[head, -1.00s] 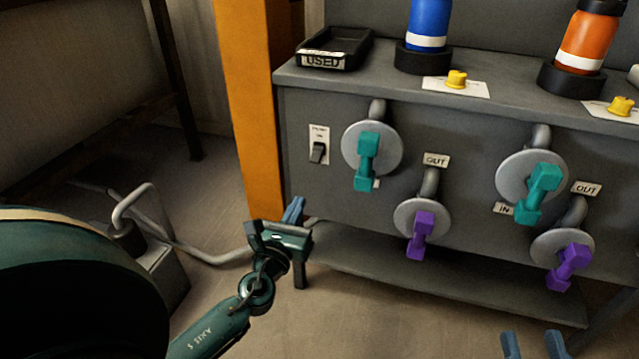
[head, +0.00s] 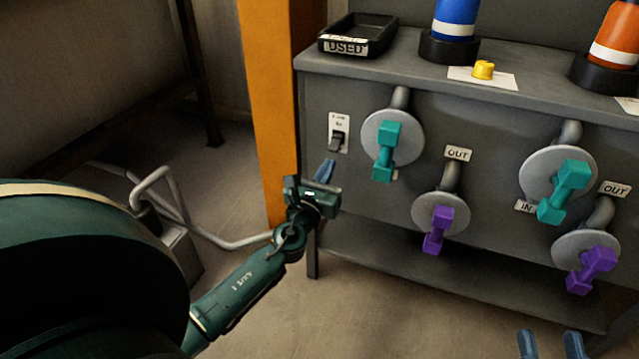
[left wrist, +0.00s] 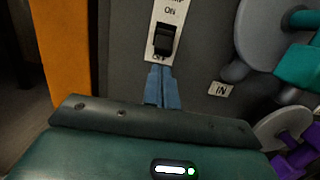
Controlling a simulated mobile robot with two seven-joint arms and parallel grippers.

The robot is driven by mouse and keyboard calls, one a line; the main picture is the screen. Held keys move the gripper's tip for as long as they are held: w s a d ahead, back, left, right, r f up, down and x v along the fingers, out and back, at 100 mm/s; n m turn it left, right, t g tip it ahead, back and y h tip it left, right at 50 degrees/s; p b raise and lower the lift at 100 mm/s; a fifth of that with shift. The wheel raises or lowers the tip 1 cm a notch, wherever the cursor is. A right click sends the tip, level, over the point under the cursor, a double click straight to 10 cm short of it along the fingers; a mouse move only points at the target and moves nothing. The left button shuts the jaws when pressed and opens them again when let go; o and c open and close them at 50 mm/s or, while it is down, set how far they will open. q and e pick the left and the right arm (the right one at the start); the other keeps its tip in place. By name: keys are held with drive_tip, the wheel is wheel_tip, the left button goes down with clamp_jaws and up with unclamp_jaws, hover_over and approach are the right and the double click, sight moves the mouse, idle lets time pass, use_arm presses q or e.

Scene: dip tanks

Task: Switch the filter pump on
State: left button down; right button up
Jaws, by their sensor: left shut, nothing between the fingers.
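The pump switch (head: 337,142) is a black rocker on a white plate at the left end of the grey tank cabinet's front. In the left wrist view the rocker (left wrist: 164,39) sits between "On" above and "OFF" below, its lever tilted down toward OFF. My left gripper (head: 326,170) is shut and empty, its blue fingers just below the plate. In the left wrist view its fingertips (left wrist: 161,72) overlap the plate's bottom edge and partly cover the OFF label; I cannot tell whether they touch. My right gripper (head: 552,344) shows two separated blue fingertips at the bottom edge.
Teal-handled valves (head: 385,150) and purple-handled valves (head: 437,228) stick out of the cabinet front, right of the switch. An orange post (head: 267,100) stands close on the left. A black USED tray (head: 358,36) and bottles stand on top.

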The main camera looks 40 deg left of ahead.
sight(335, 146)
use_arm(q)
drive_tip(key=x, duration=0.2)
drive_tip(key=shift+w+a, duration=0.15)
drive_tip(key=shift+w, duration=0.25)
drive_tip(key=shift+r, duration=0.1)
use_arm(e)
drive_tip(key=shift+r, duration=0.2)
use_arm(q)
drive_tip(key=p, duration=0.3)
drive_tip(key=shift+s+r+g, duration=0.15)
drive_tip(key=shift+r+g, duration=0.05)
drive_tip(key=shift+g, duration=0.2)
use_arm(e)
drive_tip(key=shift+d+n, duration=0.2)
drive_tip(key=shift+n, duration=0.1)
use_arm(q)
drive_tip(key=shift+p, duration=0.6)
use_arm(e)
drive_tip(key=shift+d+h, duration=0.15)
drive_tip(key=shift+h, duration=0.25)
use_arm(q)
drive_tip(key=shift+r+p, duration=0.1)
drive_tip(key=shift+p, duration=0.35)
use_arm(e)
drive_tip(key=shift+d+r, duration=0.1)
drive_tip(key=shift+r, duration=0.1)
